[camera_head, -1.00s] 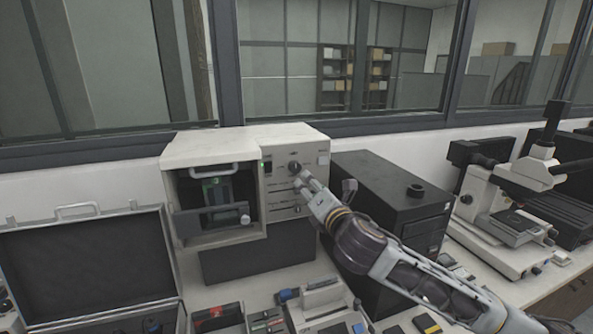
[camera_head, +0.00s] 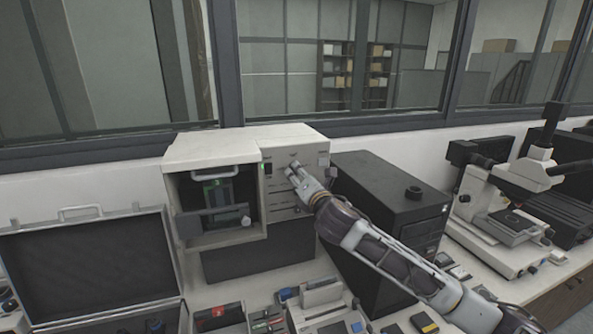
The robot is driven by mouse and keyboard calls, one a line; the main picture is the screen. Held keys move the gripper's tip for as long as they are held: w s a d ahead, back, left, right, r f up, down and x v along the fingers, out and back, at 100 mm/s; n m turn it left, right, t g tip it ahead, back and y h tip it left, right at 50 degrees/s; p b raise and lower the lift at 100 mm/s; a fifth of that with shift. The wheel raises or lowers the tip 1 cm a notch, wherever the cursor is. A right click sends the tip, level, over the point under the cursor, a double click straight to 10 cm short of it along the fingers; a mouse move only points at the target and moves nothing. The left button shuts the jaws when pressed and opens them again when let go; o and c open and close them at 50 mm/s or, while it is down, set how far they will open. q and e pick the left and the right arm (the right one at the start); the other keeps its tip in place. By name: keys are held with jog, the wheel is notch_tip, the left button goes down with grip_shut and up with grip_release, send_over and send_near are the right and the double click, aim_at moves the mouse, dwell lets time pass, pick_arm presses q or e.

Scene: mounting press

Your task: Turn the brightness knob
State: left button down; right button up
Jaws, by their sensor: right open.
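The brightness knob is a small dark round knob (camera_head: 294,165) high on the right-hand front panel (camera_head: 279,190) of the beige press unit (camera_head: 235,147). My right gripper (camera_head: 291,174) reaches up from the lower right, with its fingertips at the panel around or just in front of the knob. It is open. The fingers partly hide the knob, and I cannot tell whether they touch it. My left gripper is not in view.
A microscope (camera_head: 515,195) is further right. An open case (camera_head: 92,262) lies at the left. Small boxes and tools, including a grey tray-like device (camera_head: 322,297), crowd the bench front.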

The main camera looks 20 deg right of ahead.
jog(key=shift+w+a+p, duration=0.1)
jog(key=shift+w+p, duration=0.35)
jog(key=shift+w, duration=1.85)
jog(key=shift+c, duration=0.4)
jog(key=c, duration=1)
